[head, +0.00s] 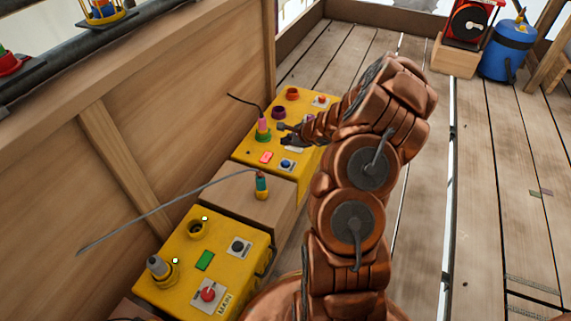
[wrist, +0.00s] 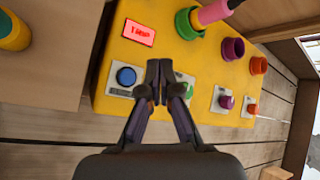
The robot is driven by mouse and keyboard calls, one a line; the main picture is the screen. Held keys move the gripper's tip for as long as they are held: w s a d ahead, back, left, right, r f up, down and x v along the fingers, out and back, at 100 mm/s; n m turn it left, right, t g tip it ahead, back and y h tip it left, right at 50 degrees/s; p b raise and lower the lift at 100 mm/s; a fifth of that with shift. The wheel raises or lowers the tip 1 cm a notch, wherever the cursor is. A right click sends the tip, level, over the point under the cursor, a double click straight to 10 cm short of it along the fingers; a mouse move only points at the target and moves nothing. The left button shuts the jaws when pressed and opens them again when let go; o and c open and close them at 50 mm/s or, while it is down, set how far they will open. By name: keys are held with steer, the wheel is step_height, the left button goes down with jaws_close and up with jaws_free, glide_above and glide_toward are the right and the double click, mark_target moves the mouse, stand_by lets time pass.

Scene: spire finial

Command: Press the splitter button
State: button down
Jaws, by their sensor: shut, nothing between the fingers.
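The far yellow box (head: 242,152) has several push buttons; I cannot tell which label reads splitter. In the wrist view its front row has a blue button (wrist: 126,76), a green button (wrist: 188,91) partly hidden by my finger, a purple button (wrist: 226,102) and a red button (wrist: 251,108). A lit red panel (wrist: 138,32) sits above the blue button. My gripper (wrist: 160,66) is shut and empty, its tips over the box between the blue and green buttons. I cannot tell whether they touch it. In the head view my gripper (head: 284,132) is above the box.
A pink plug (head: 263,123) stands in the green socket, with purple (head: 278,112) and red (head: 292,93) sockets beyond. A nearer yellow box (head: 178,243) marked MAIN has a red button (head: 208,293).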

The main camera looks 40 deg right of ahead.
mark_target(287, 163)
steer(key=shift+f+b, duration=3.05)
steer(key=shift+f, duration=1)
steer(key=shift+f, duration=0.4)
steer(key=shift+f+b, duration=0.4)
steer(key=shift+b, duration=0.15)
steer(key=shift+r, duration=0.1)
steer(key=shift+r+p, duration=0.75)
steer(key=shift+r, duration=0.1)
steer(key=shift+r+p, duration=2.15)
steer(key=shift+r, duration=0.25)
